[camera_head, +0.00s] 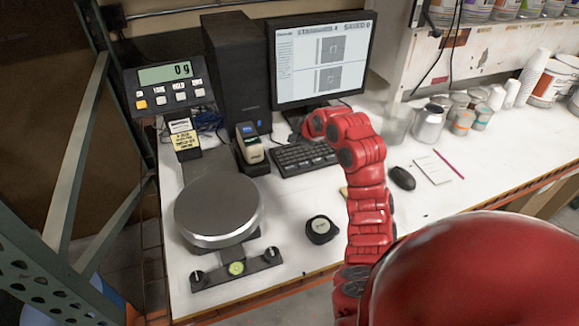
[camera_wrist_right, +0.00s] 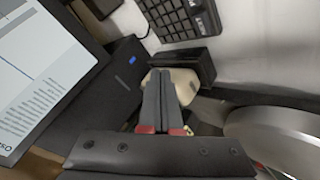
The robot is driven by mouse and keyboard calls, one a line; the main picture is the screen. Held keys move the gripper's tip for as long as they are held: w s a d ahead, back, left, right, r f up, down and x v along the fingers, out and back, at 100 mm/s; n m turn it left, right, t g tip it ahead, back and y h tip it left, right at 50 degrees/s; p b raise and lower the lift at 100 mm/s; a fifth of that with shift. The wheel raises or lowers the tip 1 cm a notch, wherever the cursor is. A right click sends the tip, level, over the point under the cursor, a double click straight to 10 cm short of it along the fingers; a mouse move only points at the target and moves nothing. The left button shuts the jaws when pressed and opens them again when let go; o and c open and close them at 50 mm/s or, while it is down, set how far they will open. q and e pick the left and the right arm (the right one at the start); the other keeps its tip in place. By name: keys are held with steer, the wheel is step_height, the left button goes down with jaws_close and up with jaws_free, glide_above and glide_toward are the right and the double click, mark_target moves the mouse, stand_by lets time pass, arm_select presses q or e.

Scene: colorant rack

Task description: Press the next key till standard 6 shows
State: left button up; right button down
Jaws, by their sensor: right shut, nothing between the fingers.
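The monitor (camera_head: 320,60) shows a heading that reads as STANDARD 4, with SAVED 0 at its top right and two plots below. My left gripper is out of view.
A scale with a round pan (camera_head: 218,207) and a display reading 0 g (camera_head: 165,73) stands at left. A black computer tower (camera_head: 238,70) is behind the device. A black puck (camera_head: 321,229), mouse (camera_head: 402,178) and cans (camera_head: 429,122) lie around. The front right desk is partly hidden by my arm.

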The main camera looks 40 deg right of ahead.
steer(key=b, duration=0.2)
glide_above(293, 169)
step_height(293, 169, down, 8)
steer(key=shift+r, duration=0.25)
steer(key=shift+f+b, duration=0.45)
steer(key=shift+f, duration=0.25)
stand_by(1.5)
steer(key=shift+f+b, duration=0.4)
steer(key=shift+b, duration=0.15)
steer(key=shift+f+b, duration=0.3)
stand_by(0.4)
steer(key=shift+r, duration=0.1)
stand_by(0.3)
steer(key=shift+r, duration=0.65)
steer(key=shift+r, duration=0.1)
